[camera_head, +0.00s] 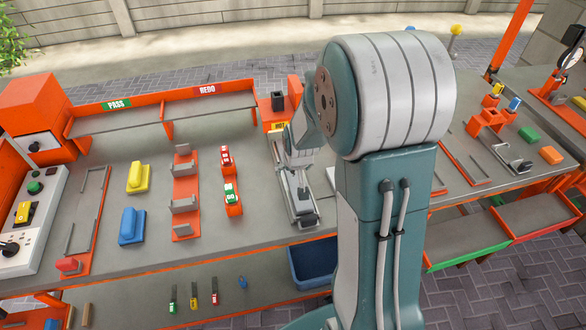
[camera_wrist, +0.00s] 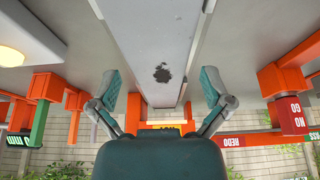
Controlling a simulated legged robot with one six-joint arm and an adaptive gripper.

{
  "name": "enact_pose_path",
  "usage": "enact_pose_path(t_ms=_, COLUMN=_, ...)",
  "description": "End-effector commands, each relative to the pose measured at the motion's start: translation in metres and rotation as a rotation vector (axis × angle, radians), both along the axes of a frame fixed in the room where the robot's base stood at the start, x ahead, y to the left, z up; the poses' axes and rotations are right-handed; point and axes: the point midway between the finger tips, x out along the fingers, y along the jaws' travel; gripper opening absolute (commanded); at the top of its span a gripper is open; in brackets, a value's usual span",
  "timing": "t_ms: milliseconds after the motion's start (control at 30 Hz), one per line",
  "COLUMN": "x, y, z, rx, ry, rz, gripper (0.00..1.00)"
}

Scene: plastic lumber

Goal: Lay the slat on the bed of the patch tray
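A long pale grey slat (camera_wrist: 162,40) with a ragged dark patch runs through the middle of the wrist view. It lies lengthwise along the long grey patch tray, whose end shows in the head view (camera_head: 304,222); I cannot tell whether it rests flat on the bed. My gripper (camera_wrist: 162,88) has its fingers spread, one on each side of the slat, with a gap to both edges. In the head view my gripper (camera_head: 300,185) points down over the tray. My arm hides the area to the right of it.
An orange station marked HOT (camera_head: 278,125) stands behind the tray. PASS and REDO bays (camera_head: 165,130) line the back. A blue bin (camera_head: 312,264) sits in front, below.

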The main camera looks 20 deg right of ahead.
Motion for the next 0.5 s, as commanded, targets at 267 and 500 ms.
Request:
enact_pose_path(t_ms=267, x=-0.001, y=0.000, z=0.003, rx=0.000, ry=0.000, rz=0.000, gripper=1.00)
enact_pose_path(t_ms=500, x=-0.013, y=0.003, z=0.034, rx=-0.001, ry=-0.005, rz=0.000, gripper=1.00)
